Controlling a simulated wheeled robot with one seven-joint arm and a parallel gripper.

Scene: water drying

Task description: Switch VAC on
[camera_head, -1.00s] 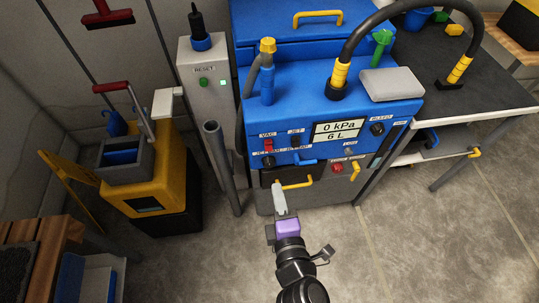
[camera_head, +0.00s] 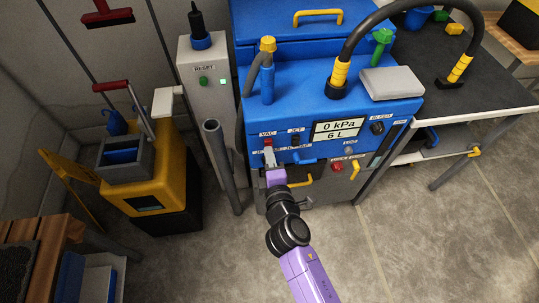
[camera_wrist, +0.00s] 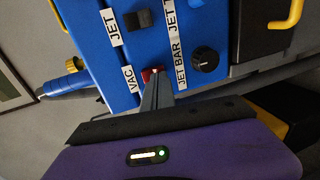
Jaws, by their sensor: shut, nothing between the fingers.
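The blue machine (camera_head: 325,103) has a front panel with a white VAC label (camera_head: 267,134). The red VAC switch (camera_wrist: 148,74) shows in the wrist view just past my fingertips and is partly hidden by them. My gripper (camera_head: 269,153) is shut and empty, its grey fingers pointing at the panel right at the VAC switch. The fingertips (camera_wrist: 153,82) also show in the wrist view, overlapping the lower part of the switch. I cannot tell whether they touch it, or which way the switch is set. The display (camera_head: 338,129) reads 0 kPa and 6 L.
A black JET switch (camera_wrist: 138,19) and a black JET BAR knob (camera_wrist: 205,58) sit close to the VAC switch. A red knob (camera_head: 337,166) and yellow handle (camera_head: 301,181) are lower on the machine. A grey pipe (camera_head: 222,165) stands left; open floor lies in front.

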